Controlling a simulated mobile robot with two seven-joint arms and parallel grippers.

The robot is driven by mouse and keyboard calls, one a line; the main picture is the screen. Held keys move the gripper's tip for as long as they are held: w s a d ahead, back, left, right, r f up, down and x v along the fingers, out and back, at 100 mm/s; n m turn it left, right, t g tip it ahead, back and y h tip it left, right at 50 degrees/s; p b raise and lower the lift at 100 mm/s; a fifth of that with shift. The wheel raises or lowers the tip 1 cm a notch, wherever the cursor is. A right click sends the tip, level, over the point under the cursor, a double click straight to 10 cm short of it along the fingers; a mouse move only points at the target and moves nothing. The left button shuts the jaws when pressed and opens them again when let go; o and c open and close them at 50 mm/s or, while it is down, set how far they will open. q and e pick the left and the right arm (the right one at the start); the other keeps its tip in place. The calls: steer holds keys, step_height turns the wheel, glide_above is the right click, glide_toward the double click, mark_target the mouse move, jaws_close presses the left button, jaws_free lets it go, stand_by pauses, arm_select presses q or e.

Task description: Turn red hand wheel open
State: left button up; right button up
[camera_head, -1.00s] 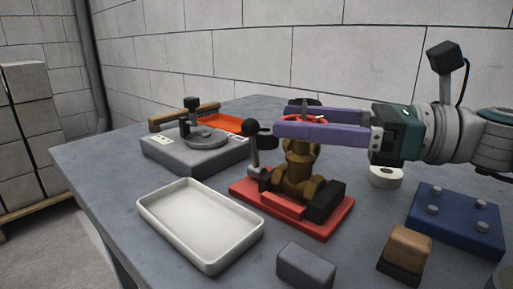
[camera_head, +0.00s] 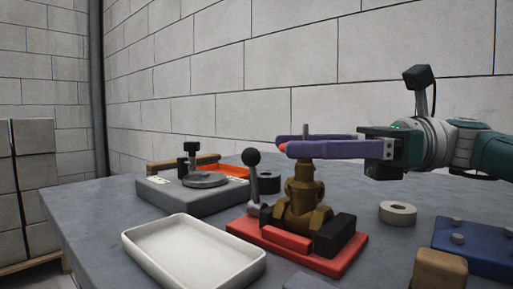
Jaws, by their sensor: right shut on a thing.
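A brass valve (camera_head: 303,205) stands upright in a red base (camera_head: 350,262) with black blocks on the table. Its red hand wheel (camera_head: 283,148) is at the top, mostly hidden by my right gripper's purple fingers; only a small red edge shows. A thin stem (camera_head: 306,130) rises above the fingers. My right gripper (camera_head: 286,143) reaches in level from the right, its long fingers on either side of the wheel, shut on it. How far the wheel is turned cannot be seen. My left gripper is not in view.
A black-knobbed lever (camera_head: 252,158) stands just left of the valve. A white tray (camera_head: 190,255) lies front left, a grey fixture (camera_head: 190,195) behind it. A pale ring (camera_head: 397,213), blue block (camera_head: 475,240) and wooden block (camera_head: 440,268) are at right. A block wall stands behind.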

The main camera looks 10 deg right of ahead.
steer(key=o, duration=1.3)
steer(key=shift+s+d+b, duration=0.2)
steer(key=shift+d+b, duration=0.15)
steer(key=shift+d, duration=1.3)
steer(key=shift+s+d+b, duration=0.25)
steer(key=shift+d+b, duration=0.1)
steer(key=shift+d, duration=1.25)
steer(key=shift+s+d+b, duration=0.2)
steer(key=shift+d+b, duration=0.15)
steer(key=shift+d, duration=1.3)
